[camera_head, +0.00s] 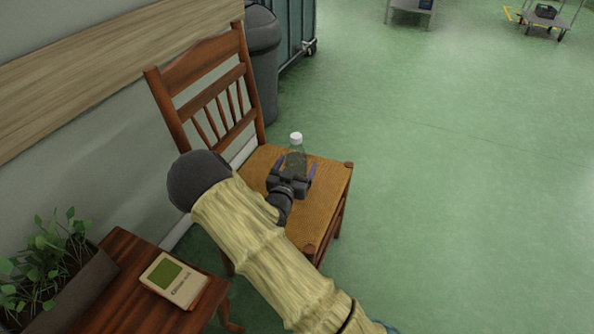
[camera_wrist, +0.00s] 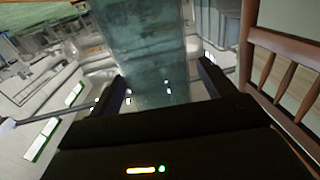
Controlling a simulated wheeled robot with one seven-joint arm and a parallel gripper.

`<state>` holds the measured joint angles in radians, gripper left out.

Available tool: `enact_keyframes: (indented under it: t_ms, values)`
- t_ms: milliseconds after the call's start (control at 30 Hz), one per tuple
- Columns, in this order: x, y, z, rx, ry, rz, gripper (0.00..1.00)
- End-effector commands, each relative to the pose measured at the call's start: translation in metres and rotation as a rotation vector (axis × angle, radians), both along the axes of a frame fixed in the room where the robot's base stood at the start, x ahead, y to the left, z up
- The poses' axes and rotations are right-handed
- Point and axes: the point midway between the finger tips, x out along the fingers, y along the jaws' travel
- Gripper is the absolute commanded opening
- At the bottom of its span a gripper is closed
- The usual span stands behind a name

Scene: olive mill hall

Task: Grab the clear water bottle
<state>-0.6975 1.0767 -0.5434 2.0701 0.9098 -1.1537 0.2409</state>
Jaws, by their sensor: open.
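The clear water bottle (camera_head: 297,157) with a white cap stands upright on the woven seat of a wooden chair (camera_head: 328,186). My gripper (camera_head: 297,172) is open at the bottle, with one finger showing on each side of its lower part in the head view. In the wrist view the bottle (camera_wrist: 145,50) fills the upper middle, and the fingertips of my gripper (camera_wrist: 162,85) lie left and right of it. I cannot tell whether the fingers touch it. The bottle's base is hidden behind my gripper.
The chair's slatted back (camera_head: 212,90) rises left of the bottle. A dark bin (camera_head: 263,60) stands behind the chair.

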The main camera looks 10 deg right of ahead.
Motion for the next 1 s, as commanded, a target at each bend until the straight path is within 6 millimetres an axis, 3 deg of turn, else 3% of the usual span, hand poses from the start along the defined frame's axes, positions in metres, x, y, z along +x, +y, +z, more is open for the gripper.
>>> enact_keyframes:
  t_ms: [67,400,733,1000]
  values:
    - [0.000,0.000,0.000,0.000,0.000,0.000,0.82]
    - [0.000,-0.002,0.000,0.000,0.000,-0.003,0.17]
    - [0.000,-0.004,0.008,0.000,-0.004,-0.006,0.17]
    - [0.000,-0.003,0.052,0.001,-0.006,-0.005,0.17]
